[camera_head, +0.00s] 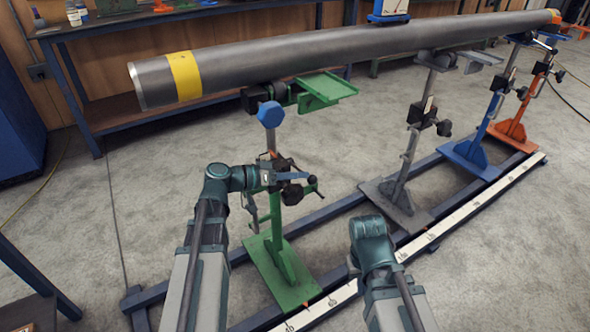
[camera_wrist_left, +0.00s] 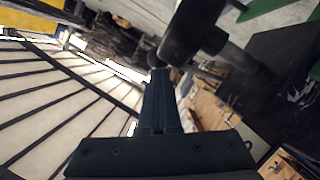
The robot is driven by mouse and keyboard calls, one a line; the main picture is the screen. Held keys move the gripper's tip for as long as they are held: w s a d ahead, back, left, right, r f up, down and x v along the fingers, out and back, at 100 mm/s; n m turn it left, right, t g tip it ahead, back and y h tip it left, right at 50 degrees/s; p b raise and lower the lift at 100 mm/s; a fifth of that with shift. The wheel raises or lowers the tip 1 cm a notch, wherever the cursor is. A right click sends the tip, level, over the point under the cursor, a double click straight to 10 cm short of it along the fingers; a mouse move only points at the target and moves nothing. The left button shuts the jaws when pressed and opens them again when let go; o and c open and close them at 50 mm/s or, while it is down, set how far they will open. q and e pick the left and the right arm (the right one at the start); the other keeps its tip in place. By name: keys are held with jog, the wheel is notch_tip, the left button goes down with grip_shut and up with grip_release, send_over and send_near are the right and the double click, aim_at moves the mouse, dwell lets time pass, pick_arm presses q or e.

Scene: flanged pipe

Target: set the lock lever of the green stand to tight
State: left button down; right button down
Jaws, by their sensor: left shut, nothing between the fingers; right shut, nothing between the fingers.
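The green stand (camera_head: 280,245) stands on the rail at the left end of the row, its green top bracket under the pipe. A blue knob (camera_head: 270,114) sits at the top of its post. A dark lock part with a black ball-ended lever (camera_head: 292,194) is partway up the post. My left gripper (camera_head: 288,176) is shut and empty right at this lock part; contact cannot be told. In the left wrist view, its closed fingers (camera_wrist_left: 160,100) point at a dark rounded part (camera_wrist_left: 195,30). My right wrist shows at lower middle; its fingers are hidden.
A long grey pipe (camera_head: 330,52) with a yellow band lies across the stands. Grey (camera_head: 400,190), blue (camera_head: 478,145) and orange (camera_head: 520,122) stands follow to the right. A scale strip (camera_head: 430,236) runs along the rail. A workbench (camera_head: 140,120) is behind.

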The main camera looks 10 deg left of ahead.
pick_arm(q)
jog(key=shift+s+d+f, duration=0.1)
jog(key=shift+f, duration=0.45)
jog(key=shift+r, duration=0.1)
pick_arm(e)
jog(key=shift+f, duration=0.45)
